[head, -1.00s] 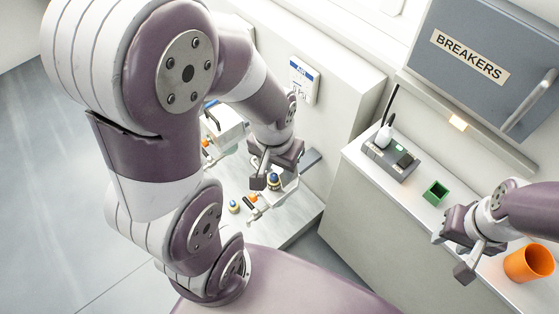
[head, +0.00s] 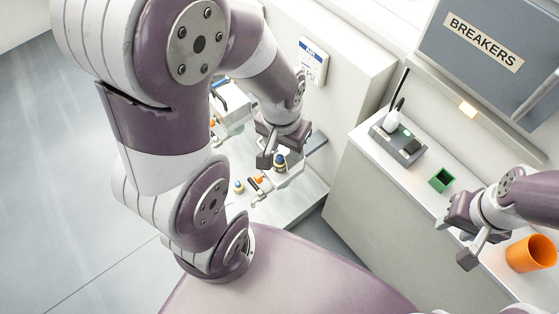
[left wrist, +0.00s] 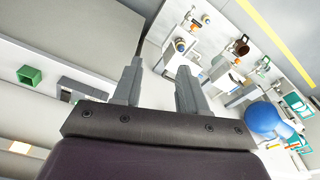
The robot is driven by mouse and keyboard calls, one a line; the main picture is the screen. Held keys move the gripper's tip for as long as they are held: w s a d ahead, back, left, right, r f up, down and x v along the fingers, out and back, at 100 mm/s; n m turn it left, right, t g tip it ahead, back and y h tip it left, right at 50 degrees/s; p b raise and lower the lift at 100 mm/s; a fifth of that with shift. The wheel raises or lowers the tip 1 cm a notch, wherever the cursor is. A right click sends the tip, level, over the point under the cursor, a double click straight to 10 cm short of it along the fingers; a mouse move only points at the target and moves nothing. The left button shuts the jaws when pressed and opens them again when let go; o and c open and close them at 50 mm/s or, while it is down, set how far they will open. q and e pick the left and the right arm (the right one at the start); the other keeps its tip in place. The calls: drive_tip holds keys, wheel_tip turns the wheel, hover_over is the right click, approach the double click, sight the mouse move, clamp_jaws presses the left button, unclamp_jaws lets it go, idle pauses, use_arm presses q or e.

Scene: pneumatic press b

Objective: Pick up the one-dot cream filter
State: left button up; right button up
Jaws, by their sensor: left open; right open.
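Two small rounded pieces with dark blue and yellowish bands are on the white bench. One (head: 280,160) is beside my left gripper in the head view, and the other (head: 238,186) is nearer the front left. They seem to show in the left wrist view as one piece (left wrist: 180,45) and another (left wrist: 206,19), beyond the fingertips. Dot marks are too small to read, so I cannot tell which is the one-dot cream filter. My left gripper (head: 277,158) is open, with nothing between its fingers (left wrist: 160,72). My right gripper (head: 455,241) is open and empty over the counter.
The counter (head: 385,187) at right holds a grey device with an antenna (head: 398,146), a green box (head: 440,179) and an orange cup (head: 531,254). White fixtures (head: 232,107) stand on the bench. A blue ball-shaped thing (left wrist: 264,119) shows in the left wrist view.

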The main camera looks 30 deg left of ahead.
use_arm(q)
drive_tip(key=o, duration=0.8)
drive_tip(key=shift+n+g, duration=0.4)
drive_tip(key=f+b, duration=0.1)
drive_tip(key=a+f+b, duration=0.1)
drive_tip(key=f, duration=0.1)
drive_tip(key=s+f+b, duration=0.1)
drive_tip(key=f+b, duration=0.1)
drive_tip(key=shift+a+f, duration=0.2)
drive_tip(key=shift+a, duration=0.05)
drive_tip(key=s+a+f+n+g+b, duration=0.1)
drive_tip(key=a+f+b, duration=0.2)
drive_tip(key=f+b, duration=0.5)
drive_tip(key=m+t+h+b, duration=0.1)
drive_tip(key=m+t+b, duration=0.3)
drive_tip(key=t+b, duration=0.2)
approach(277, 161)
drive_tip(key=s+f, duration=0.1)
drive_tip(key=shift+t, duration=0.4)
drive_tip(key=b+x, duration=0.2)
drive_tip(key=x, duration=0.4)
drive_tip(key=shift+w+f, duration=0.15)
drive_tip(key=shift+w, duration=0.2)
drive_tip(key=b+x, duration=0.2)
drive_tip(key=x, duration=0.3)
drive_tip(key=shift+w+d+f, duration=0.1)
drive_tip(key=shift+w+f, duration=0.15)
